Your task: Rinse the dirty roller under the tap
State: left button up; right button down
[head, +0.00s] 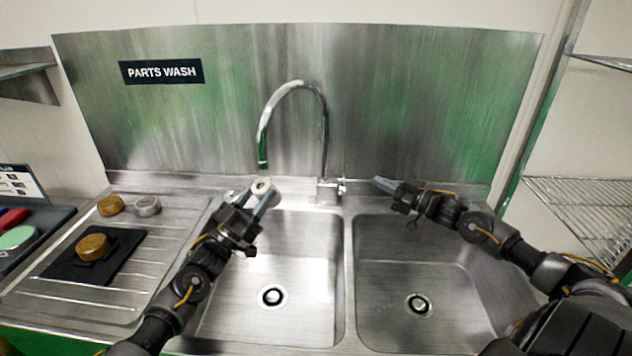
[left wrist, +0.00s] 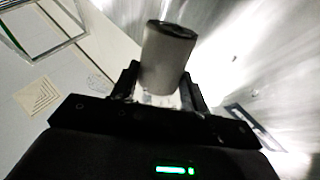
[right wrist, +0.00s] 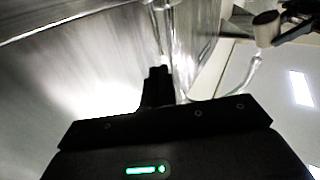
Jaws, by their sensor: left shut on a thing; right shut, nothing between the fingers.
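The roller (head: 262,186) is a pale grey-white cylinder with a dark hole in its end. My left gripper (head: 258,198) is shut on it and holds it tilted, just below the tap's spout, over the back of the left basin. In the left wrist view the roller (left wrist: 167,60) stands up between the fingers. The tap (head: 325,140) is a chrome gooseneck with a small lever (head: 342,186) at its base. I cannot make out running water. My right gripper (head: 382,184) is shut and empty, right of the lever and apart from it, over the right basin's back edge.
The left basin (head: 285,265) and right basin (head: 415,265) are empty, each with a drain. On the drainboard (head: 165,240) at left are a brass part (head: 110,205), a grey ring (head: 147,206) and another brass part (head: 93,247) on a black mat (head: 125,250). A wire rack (head: 580,205) stands right.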

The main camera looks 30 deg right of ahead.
pick_arm(q)
jog(key=shift+s+r, duration=0.1)
pick_arm(e)
jog(key=s+a+f+n, duration=0.1)
jog(key=s+n, duration=0.4)
jog(key=n, duration=1.3)
jog(key=shift+s+a+f+n, duration=0.2)
jog(key=shift+a+n, duration=0.1)
jog(key=shift+a, duration=0.35)
jog(key=shift+w, duration=0.1)
